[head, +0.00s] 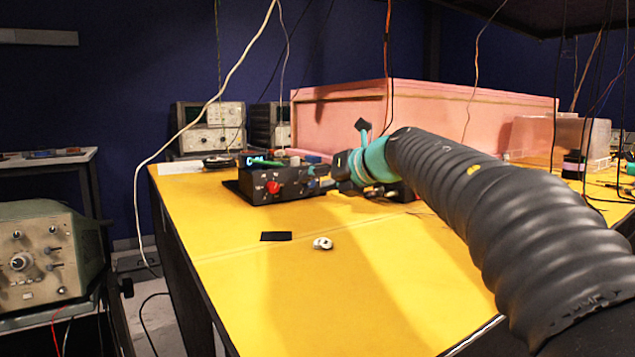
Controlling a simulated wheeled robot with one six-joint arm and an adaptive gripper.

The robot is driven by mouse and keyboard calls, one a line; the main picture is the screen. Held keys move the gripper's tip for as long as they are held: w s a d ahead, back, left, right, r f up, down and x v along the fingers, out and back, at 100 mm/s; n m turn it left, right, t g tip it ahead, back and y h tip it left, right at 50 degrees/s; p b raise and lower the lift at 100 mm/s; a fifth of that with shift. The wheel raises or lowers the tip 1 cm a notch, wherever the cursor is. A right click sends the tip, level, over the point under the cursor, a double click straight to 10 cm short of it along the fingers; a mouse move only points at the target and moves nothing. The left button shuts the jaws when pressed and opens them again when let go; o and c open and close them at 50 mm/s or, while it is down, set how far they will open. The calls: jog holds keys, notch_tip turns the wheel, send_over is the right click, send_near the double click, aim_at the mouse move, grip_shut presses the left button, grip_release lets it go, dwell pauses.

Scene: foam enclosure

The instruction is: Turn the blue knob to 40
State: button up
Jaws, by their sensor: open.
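A black control box (253,190) with a red knob (273,187) on its front stands toward the back of the yellow table. A small blue knob (311,183) shows at the right of that front, close to my gripper. My gripper (324,181) is open and reaches in from the right beside the blue knob. I cannot tell whether the fingers touch the knob or surround it. The pointer and scale of the blue knob are too small to read. A small lit display (256,160) stands at the box; its reading is unclear.
The yellow table (330,290) is mostly clear in front. A black square (276,236) and a small white-grey object (323,243) lie there. A large pink foam enclosure (430,120) stands behind the box. Several cables hang from above.

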jog(key=shift+w+a+f, duration=0.1)
jog(key=shift+w+a, duration=0.05)
jog(key=shift+w, duration=0.05)
grip_shut()
jog(key=shift+p, duration=0.4)
